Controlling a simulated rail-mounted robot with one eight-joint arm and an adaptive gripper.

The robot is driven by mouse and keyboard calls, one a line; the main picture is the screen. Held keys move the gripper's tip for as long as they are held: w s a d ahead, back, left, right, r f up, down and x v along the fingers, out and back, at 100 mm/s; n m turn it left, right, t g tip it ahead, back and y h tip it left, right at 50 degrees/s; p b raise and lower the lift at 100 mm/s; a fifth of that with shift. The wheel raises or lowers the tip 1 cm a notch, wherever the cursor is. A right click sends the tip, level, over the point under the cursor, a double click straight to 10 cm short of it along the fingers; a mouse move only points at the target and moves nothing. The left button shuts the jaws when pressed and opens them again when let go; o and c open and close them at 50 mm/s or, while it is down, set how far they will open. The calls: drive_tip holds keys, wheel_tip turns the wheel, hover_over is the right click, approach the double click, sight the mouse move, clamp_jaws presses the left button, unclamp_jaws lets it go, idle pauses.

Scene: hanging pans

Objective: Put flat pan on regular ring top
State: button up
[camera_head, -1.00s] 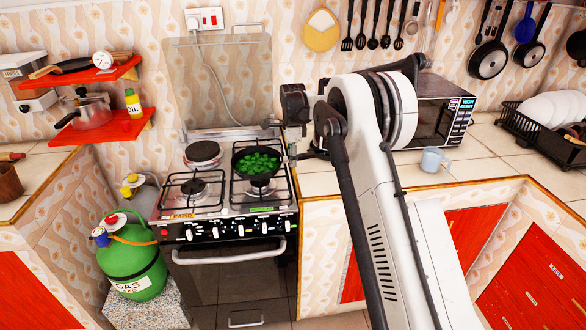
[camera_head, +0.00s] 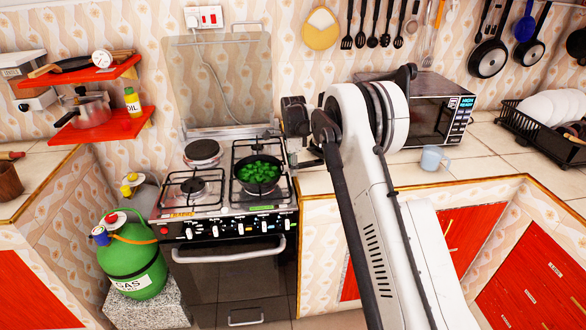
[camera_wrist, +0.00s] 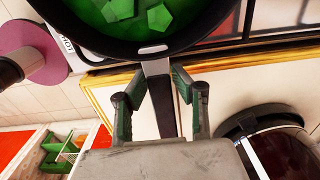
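The flat pan (camera_head: 258,174) is dark with green pieces in it. It is over the front right ring of the stove; I cannot tell if it rests fully on the grate. In the wrist view its black bowl (camera_wrist: 150,48) is at the top, and its handle (camera_wrist: 159,102) runs down between the fingers of my gripper (camera_wrist: 160,78). In the head view my gripper (camera_head: 303,160) is right of the pan, mostly hidden by my wrist. The back right ring and grate (camera_head: 255,143) are bare. A solid dark ring (camera_head: 203,150) is at back left.
The front left ring (camera_head: 193,187) is bare. A raised glass lid (camera_head: 220,80) stands behind the stove. Right of it are a microwave (camera_head: 440,105) and a blue cup (camera_head: 434,158) on the counter. Red shelves (camera_head: 105,128) and a green gas bottle (camera_head: 133,260) are at left.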

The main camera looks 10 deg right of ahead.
drive_tip(key=shift+o, duration=0.9)
drive_tip(key=shift+r, duration=0.1)
